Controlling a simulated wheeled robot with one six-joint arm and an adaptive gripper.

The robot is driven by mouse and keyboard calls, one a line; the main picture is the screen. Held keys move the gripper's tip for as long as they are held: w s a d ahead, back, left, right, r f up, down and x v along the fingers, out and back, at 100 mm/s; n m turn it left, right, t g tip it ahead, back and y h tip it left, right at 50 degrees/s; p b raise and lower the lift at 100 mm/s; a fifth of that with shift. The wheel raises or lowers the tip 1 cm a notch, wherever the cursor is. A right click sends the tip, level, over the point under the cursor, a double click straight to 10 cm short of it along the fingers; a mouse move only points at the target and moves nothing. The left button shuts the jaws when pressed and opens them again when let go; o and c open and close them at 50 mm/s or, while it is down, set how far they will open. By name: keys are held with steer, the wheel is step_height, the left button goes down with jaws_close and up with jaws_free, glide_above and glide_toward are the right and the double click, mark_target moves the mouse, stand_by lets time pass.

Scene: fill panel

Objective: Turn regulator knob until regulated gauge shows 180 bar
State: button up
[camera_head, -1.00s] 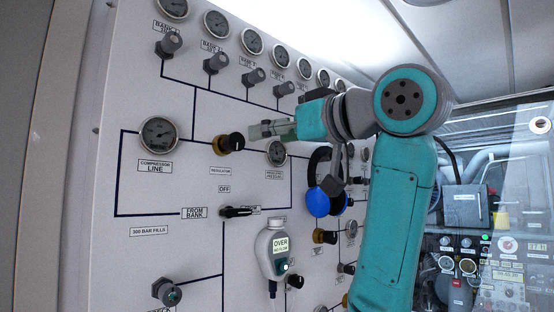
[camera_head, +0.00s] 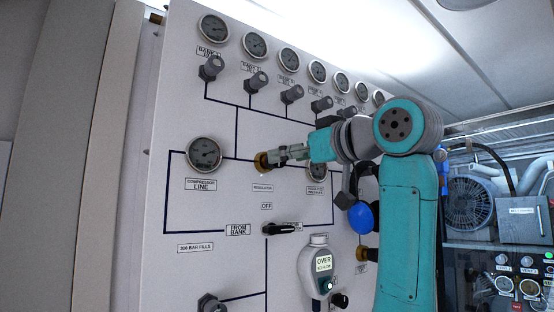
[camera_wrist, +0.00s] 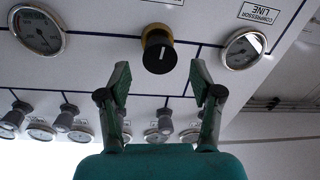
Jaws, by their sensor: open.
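The regulator knob is black with a brass collar (camera_head: 262,161) and sits on the white panel above the REGULATOR label. In the head view my gripper (camera_head: 280,154) is at the knob and hides most of it. In the wrist view the black knob (camera_wrist: 159,57) shows whole, ahead of and between the fingertips. My gripper (camera_wrist: 158,72) is open there, with a finger on each side and no clear contact. The regulated pressure gauge (camera_head: 317,170) is partly hidden by my arm. It also shows in the wrist view (camera_wrist: 37,30), upside down, its reading too small to tell.
The compression line gauge (camera_head: 204,154) is left of the knob. Bank gauges and knobs (camera_head: 256,82) line the panel above. A black selector lever (camera_head: 281,229) and a hanging OVER display device (camera_head: 320,262) are below. A blue round object (camera_head: 361,217) hangs near my arm.

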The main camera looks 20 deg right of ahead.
mark_target(279, 164)
steer(key=shift+x, duration=2.3)
steer(key=c, duration=1.2)
steer(key=shift+o, duration=0.2)
